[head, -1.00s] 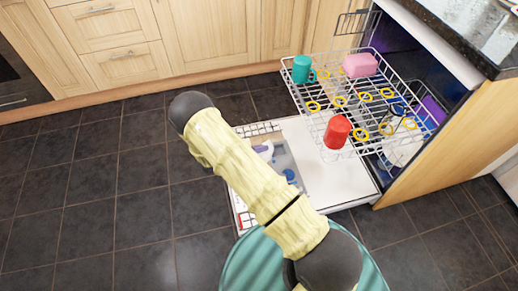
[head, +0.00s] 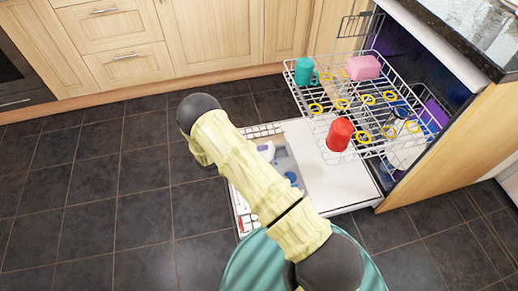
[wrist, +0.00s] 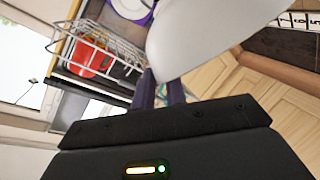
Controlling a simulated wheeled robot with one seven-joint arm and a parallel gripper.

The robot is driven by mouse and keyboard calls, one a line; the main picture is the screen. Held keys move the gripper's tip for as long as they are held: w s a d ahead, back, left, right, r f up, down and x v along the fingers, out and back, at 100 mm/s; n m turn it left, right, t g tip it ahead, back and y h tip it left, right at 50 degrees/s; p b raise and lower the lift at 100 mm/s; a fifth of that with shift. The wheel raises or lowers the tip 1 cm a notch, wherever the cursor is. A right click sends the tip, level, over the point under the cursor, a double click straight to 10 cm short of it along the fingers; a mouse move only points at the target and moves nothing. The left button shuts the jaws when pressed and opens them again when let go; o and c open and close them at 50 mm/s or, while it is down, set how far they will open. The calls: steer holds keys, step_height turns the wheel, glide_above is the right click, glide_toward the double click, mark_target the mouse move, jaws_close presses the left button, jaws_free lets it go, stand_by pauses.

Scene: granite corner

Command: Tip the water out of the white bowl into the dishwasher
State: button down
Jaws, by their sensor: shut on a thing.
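The white bowl (wrist: 205,35) fills the top middle of the wrist view, with its smooth side showing. My gripper (wrist: 162,85) is shut on its edge. Its inside and any water are hidden. The head view shows my arm, but neither my gripper nor the bowl can be made out there. The dishwasher (head: 335,185) stands open at the right, its white door lowered. Its wire upper rack (head: 330,113) is pulled out over the door.
The rack holds a teal mug (head: 303,70), a pink block (head: 363,67), a red cup (head: 340,134) and several yellow rings. A purple item (head: 436,112) sits inside the dishwasher. The dark tiled floor (head: 100,200) at left is clear. Wooden cabinets (head: 205,40) line the back.

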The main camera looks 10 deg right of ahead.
steer(key=shift+w+a, duration=0.1)
steer(key=shift+w, duration=0.05)
steer(key=shift+n, duration=0.3)
steer(key=shift+w+a+n+h, duration=0.1)
steer(key=shift+w+n+h, duration=0.15)
steer(key=shift+n+h, duration=0.05)
steer(key=shift+w+a+n+g+b, duration=0.15)
steer(key=shift+w+n+g+b, duration=0.15)
steer(key=shift+b, duration=0.25)
